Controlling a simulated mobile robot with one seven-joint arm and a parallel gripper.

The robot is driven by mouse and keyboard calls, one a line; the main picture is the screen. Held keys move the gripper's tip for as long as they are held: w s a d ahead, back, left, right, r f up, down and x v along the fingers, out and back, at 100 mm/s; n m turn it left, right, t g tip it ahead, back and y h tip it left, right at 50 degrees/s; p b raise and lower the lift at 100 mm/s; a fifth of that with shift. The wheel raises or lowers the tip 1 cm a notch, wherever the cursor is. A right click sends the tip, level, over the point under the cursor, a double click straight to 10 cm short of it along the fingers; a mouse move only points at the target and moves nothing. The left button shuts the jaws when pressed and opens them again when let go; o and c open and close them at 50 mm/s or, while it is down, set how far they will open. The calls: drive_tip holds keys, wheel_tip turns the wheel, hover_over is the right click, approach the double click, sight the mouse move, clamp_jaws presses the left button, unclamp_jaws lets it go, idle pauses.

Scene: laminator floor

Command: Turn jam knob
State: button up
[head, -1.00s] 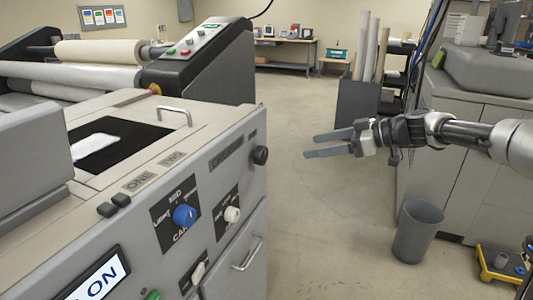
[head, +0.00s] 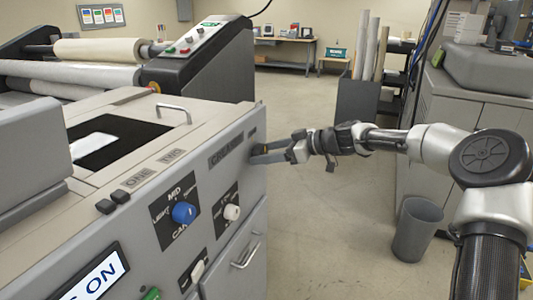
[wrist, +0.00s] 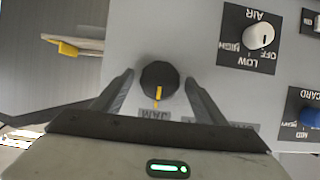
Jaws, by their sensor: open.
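The jam knob (wrist: 159,80) is a round black knob with a yellow pointer line, on the grey front panel. In the wrist view its pointer aims down toward a label reading JAM (wrist: 155,114). My gripper (wrist: 160,85) is open, with one dark finger on each side of the knob. I cannot tell whether either finger touches it. In the head view my gripper (head: 268,153) is at the right end of the machine's panel, and its fingers mostly hide the knob.
A white AIR knob (head: 232,212) and a blue CARD knob (head: 184,213) are on the same panel. A metal handle (head: 246,252) sticks out below them. A grey bin (head: 415,230) stands on the floor at right. The floor between is clear.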

drive_tip(key=c, duration=1)
